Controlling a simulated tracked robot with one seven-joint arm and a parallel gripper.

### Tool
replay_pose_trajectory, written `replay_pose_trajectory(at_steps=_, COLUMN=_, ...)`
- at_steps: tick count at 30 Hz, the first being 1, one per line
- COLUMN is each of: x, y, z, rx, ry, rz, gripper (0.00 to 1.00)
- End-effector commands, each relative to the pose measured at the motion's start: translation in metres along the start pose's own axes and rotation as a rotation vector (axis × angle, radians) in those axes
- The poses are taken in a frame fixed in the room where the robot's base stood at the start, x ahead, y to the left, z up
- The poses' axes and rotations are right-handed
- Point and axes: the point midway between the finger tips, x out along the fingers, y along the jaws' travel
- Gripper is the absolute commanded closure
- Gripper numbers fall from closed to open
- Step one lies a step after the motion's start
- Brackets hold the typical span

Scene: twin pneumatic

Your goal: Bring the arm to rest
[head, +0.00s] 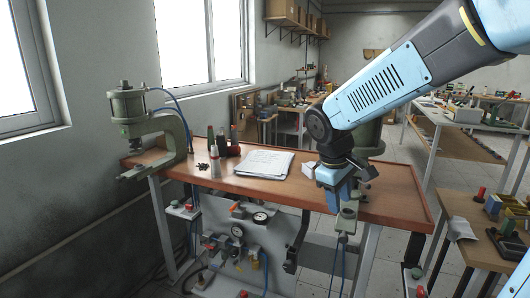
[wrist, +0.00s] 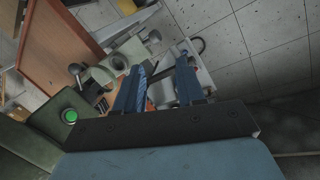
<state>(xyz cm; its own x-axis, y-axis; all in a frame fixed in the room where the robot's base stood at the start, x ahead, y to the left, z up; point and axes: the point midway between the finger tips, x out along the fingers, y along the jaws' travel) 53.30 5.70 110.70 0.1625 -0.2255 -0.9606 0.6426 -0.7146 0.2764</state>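My arm reaches in from the upper right of the head view and bends down over the front right of the wooden-topped workbench (head: 235,182). My gripper (head: 333,205) hangs at its end, pointing down by the bench's front edge, close to a grey-green press part (head: 347,217). Whether they touch cannot be told. In the wrist view, the two blue fingers of my gripper (wrist: 160,75) stand apart with a clear gap between them. I see nothing held in the gap. Machine parts show beyond the fingers, partly hidden by them.
A green C-frame press (head: 172,135) stands at the bench's left end; another green machine (head: 370,138) stands behind my arm. A panel with gauges (head: 238,231) hangs below. A lower wooden table (head: 455,207) is at right.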

Motion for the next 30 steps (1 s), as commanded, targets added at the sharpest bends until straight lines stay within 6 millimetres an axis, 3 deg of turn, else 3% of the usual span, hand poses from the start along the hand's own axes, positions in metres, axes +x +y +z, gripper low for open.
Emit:
replay_pose_trajectory(at_steps=8, x=-0.034, y=0.001, z=0.058, rx=0.277, ry=0.132, rz=-0.038, gripper=0.61)
replay_pose_trajectory(at_steps=18, x=-0.064, y=-0.016, z=0.117, rx=0.594, ry=0.292, rz=-0.075, gripper=0.61)
replay_pose_trajectory(at_steps=24, x=-0.073, y=-0.026, z=0.139, rx=0.726, ry=0.366, rz=-0.088, gripper=0.61)
replay_pose_trajectory(at_steps=30, x=-0.076, y=-0.031, z=0.146, rx=0.774, ry=0.392, rz=-0.094, gripper=0.61)
